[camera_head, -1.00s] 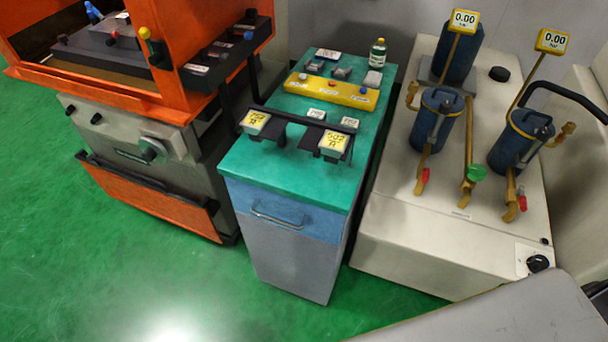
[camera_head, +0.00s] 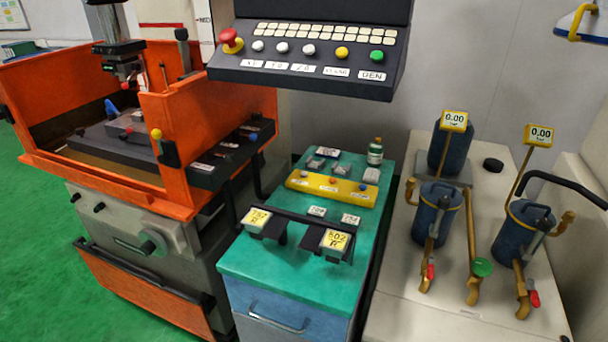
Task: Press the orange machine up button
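The orange machine (camera_head: 232,107) stands on the left, with an open orange-walled work tank and a tool head above it. A dark control panel (camera_head: 306,72) at the top middle carries a red mushroom knob (camera_head: 231,41), several white buttons (camera_head: 283,47), a yellow button (camera_head: 342,53) and a green button (camera_head: 376,57). The labels under them are too small to read surely, except GEN under the green one. I cannot tell which button is the up button. Neither of my grippers is in view.
A cabinet with a teal top (camera_head: 285,276) stands in the middle, bearing a yellow block (camera_head: 331,187), two display gauges and a small bottle (camera_head: 375,152). A pale bench (camera_head: 400,297) with blue cylinders is on the right. Green floor (camera_head: 40,245) is clear at left.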

